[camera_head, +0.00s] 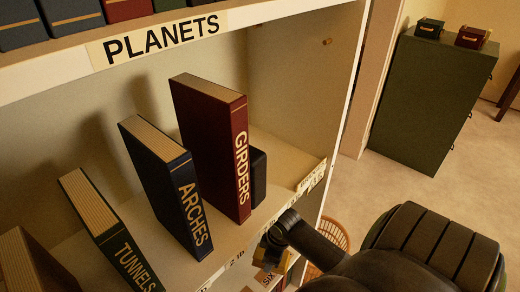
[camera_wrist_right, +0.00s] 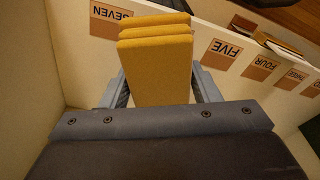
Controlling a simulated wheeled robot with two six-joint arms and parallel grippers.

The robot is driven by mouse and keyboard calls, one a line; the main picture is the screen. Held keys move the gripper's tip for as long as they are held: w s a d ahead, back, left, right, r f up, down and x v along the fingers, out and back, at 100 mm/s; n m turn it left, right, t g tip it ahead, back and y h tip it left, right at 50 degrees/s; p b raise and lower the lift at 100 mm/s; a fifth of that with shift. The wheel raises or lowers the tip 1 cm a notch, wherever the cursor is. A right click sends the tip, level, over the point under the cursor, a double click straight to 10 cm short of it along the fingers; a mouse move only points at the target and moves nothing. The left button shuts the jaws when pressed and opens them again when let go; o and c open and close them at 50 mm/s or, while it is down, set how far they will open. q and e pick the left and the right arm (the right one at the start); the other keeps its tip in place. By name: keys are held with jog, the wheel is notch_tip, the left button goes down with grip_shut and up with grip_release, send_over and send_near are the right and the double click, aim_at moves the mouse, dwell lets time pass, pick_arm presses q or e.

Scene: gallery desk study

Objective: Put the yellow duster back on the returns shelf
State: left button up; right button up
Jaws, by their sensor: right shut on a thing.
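The yellow duster (camera_wrist_right: 157,62) is a folded, layered yellow block in the right wrist view. My right gripper (camera_wrist_right: 160,90) is shut on it, with a grey finger on each side. Numbered labels, SEVEN (camera_wrist_right: 112,13) and FIVE (camera_wrist_right: 222,54) among them, lie beyond and to the right of it. In the head view my right arm comes in from the lower right, its far end by the shelf's front edge; the duster and fingertips are hidden there. No label reading "returns" is legible. My left gripper is not in view.
A bookcase shelf (camera_head: 262,150) holds the books ARCHES (camera_head: 168,185), GIRDERS (camera_head: 215,150) and TUNNELS (camera_head: 110,235). A PLANETS shelf edge (camera_head: 165,37) runs above. A wicker basket (camera_head: 335,232) stands below right. A green cabinet (camera_head: 428,100) carries two small boxes; carpet lies clear beside it.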

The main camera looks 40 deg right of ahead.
jog(key=w, duration=0.4)
jog(key=shift+w+a, duration=0.1)
jog(key=shift+w, duration=0.1)
notch_tip(320, 180, down, 2)
jog(key=shift+w+f, duration=0.1)
jog(key=shift+f, duration=0.55)
notch_tip(320, 180, down, 3)
jog(key=shift+f, duration=0.1)
jog(key=shift+w+f+p, duration=0.1)
jog(key=shift+f+p, duration=0.05)
jog(key=shift+p, duration=0.25)
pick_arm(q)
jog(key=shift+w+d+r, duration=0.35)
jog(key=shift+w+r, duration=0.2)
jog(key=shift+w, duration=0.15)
pick_arm(e)
jog(key=shift+f, duration=0.2)
jog(key=shift+f, duration=0.1)
jog(key=o, duration=1)
